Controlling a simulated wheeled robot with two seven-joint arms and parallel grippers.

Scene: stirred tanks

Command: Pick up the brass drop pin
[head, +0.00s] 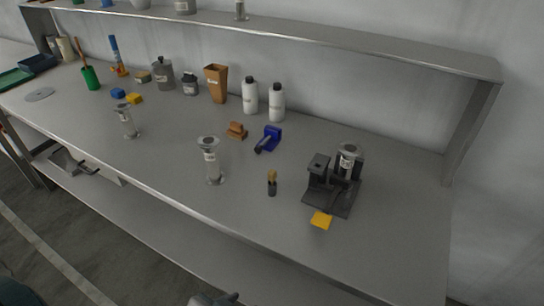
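A small upright piece with a brass-yellow top and a dark lower part (272,183) stands on the bench, left of the black fixture. It looks like the brass drop pin, perhaps in a dark holder; I cannot tell where pin and holder meet. Nothing touches it. No gripper fingers show in the head view. Only a grey mechanical part, cut off by the bottom edge, shows below the bench front; I cannot tell which arm it belongs to.
A black fixture (319,184) holding a clear cylinder (348,160) stands right of the pin, with a yellow tab (321,220) at its front. A clear cylinder (211,162) stands to the left. A blue holder (272,136) lies behind. A shelf (330,36) overhangs the back.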

